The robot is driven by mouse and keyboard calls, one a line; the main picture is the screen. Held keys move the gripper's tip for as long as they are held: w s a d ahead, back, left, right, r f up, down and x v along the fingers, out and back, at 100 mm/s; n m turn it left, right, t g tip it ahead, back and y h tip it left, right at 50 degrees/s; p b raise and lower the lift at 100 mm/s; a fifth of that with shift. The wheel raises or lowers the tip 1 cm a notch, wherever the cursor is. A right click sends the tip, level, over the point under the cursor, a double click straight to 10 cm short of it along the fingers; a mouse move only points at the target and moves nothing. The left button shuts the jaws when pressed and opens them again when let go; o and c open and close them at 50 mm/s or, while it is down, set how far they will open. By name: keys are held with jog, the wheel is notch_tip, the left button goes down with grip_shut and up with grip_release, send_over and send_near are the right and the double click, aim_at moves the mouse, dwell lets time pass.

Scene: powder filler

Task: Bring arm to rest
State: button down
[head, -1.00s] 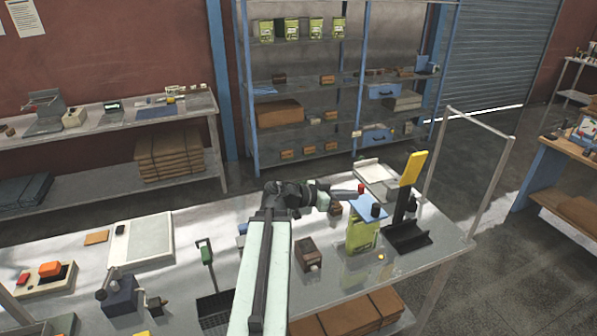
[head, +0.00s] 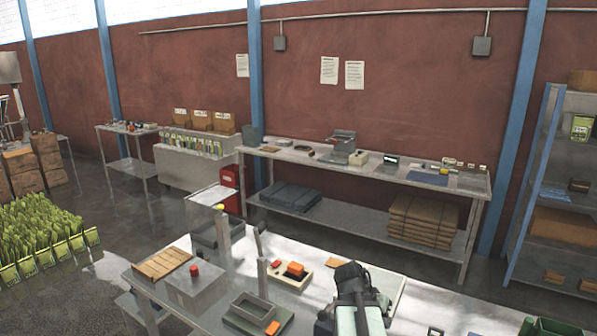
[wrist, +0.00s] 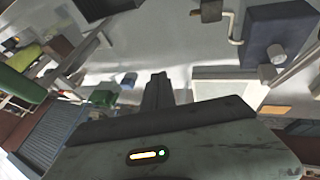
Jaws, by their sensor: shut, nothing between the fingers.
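My arm (head: 358,302) shows at the bottom of the head view, drawn up at the near workbench. Its dark joint is at the top, and I cannot make out the fingers there. In the wrist view my gripper (wrist: 157,90) shows as dark fingers close together, shut and empty. It points over a bright bench top and touches nothing that I can see. A white tray (wrist: 228,85) and a dark blue block (wrist: 282,28) are ahead to the right.
A long back table (head: 300,160) stands against the red wall. Green bags (head: 45,235) fill the floor at left.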

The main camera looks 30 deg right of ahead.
jog(key=w+a+f+n+t+y, duration=0.15)
jog(key=w+a+n, duration=0.25)
jog(key=a, duration=0.9)
jog(key=w+a+f+n+y, duration=0.15)
jog(key=w+a+n, duration=0.25)
jog(key=a, duration=0.9)
jog(key=w+a+n+t+y, duration=0.1)
jog(key=w+a+n+y, duration=0.3)
jog(key=a, duration=0.9)
notch_tip(320, 180, down, 11)
jog(key=s+a+g+h+b, duration=0.1)
jog(key=s+b, duration=0.1)
jog(key=b, duration=0.8)
jog(key=shift+a+b, duration=0.2)
jog(key=shift+b, duration=0.2)
jog(key=shift+f, duration=0.1)
